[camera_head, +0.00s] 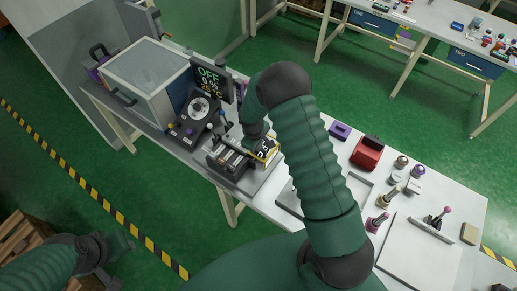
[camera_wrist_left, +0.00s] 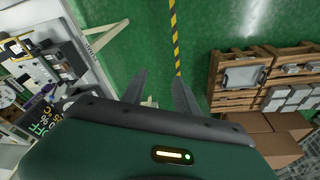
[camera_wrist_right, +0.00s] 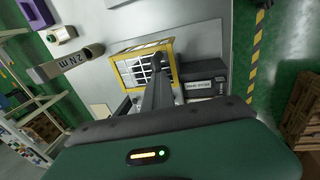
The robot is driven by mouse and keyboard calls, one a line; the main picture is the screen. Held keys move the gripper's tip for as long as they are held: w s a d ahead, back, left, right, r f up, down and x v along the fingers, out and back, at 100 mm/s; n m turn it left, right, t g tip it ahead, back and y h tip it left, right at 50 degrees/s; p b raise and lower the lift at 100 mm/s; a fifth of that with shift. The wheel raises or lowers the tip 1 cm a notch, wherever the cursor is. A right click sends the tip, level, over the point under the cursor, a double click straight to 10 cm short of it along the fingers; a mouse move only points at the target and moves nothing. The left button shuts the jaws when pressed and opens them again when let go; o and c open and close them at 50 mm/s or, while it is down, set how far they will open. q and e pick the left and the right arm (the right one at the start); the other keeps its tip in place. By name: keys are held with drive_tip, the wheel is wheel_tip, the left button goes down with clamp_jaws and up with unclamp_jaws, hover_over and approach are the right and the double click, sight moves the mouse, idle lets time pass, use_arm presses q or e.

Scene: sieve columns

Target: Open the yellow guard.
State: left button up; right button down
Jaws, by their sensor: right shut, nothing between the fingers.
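The yellow guard (camera_wrist_right: 173,62) is a yellow frame around a pale barred grid, seen in the right wrist view. In the head view only a small part of the yellow guard (camera_head: 271,153) shows, mostly behind my right arm. My right gripper (camera_wrist_right: 158,58) is shut and empty, its fingertips over the guard's right part in the right wrist view. I cannot tell whether they touch it. A dark block (camera_wrist_right: 203,88) sits just right of the guard. My left gripper (camera_wrist_left: 158,78) is open and empty over the green floor, away from the table.
A control panel with a dial (camera_head: 198,105) and an "OFF" display (camera_head: 208,74) stand left of the guard, beside a box-shaped machine (camera_head: 150,75). A red block (camera_head: 367,153), a purple block (camera_head: 340,131) and several knobbed pieces lie to the right.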

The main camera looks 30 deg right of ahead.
use_arm(q)
drive_tip(key=shift+f, duration=0.15)
drive_tip(key=shift+d, duration=0.3)
drive_tip(key=shift+c, duration=1.2)
drive_tip(key=d+f+n+g+h, duration=0.1)
drive_tip(key=d+f, duration=0.1)
drive_tip(key=d, duration=0.2)
drive_tip(key=d+f+n+g+h, duration=0.1)
drive_tip(key=d+f, duration=0.1)
drive_tip(key=d, duration=0.2)
drive_tip(key=d+f+n+g+h, duration=0.1)
drive_tip(key=d+f+n, duration=0.1)
drive_tip(key=d, duration=0.2)
drive_tip(key=shift+d+f+g+h, duration=0.1)
drive_tip(key=shift+f+g+h, duration=0.2)
drive_tip(key=shift+g, duration=0.1)
clamp_jaws()
drive_tip(key=w+d+f+n+h, duration=0.2)
drive_tip(key=d+f+n+h, duration=0.15)
drive_tip(key=d, duration=0.65)
drive_tip(key=w+d+f+n+h, duration=0.1)
drive_tip(key=d+f+n+h, duration=0.3)
drive_tip(key=d, duration=0.6)
drive_tip(key=w+d+f+n+t+h, duration=0.2)
drive_tip(key=w+d+f+n+t, duration=0.4)
drive_tip(key=w+d+f+n, duration=0.5)
drive_tip(key=d, duration=0.3)
drive_tip(key=shift+w+d+f+t, duration=0.2)
drive_tip(key=shift+d+t, duration=0.1)
drive_tip(key=shift+d, duration=0.1)
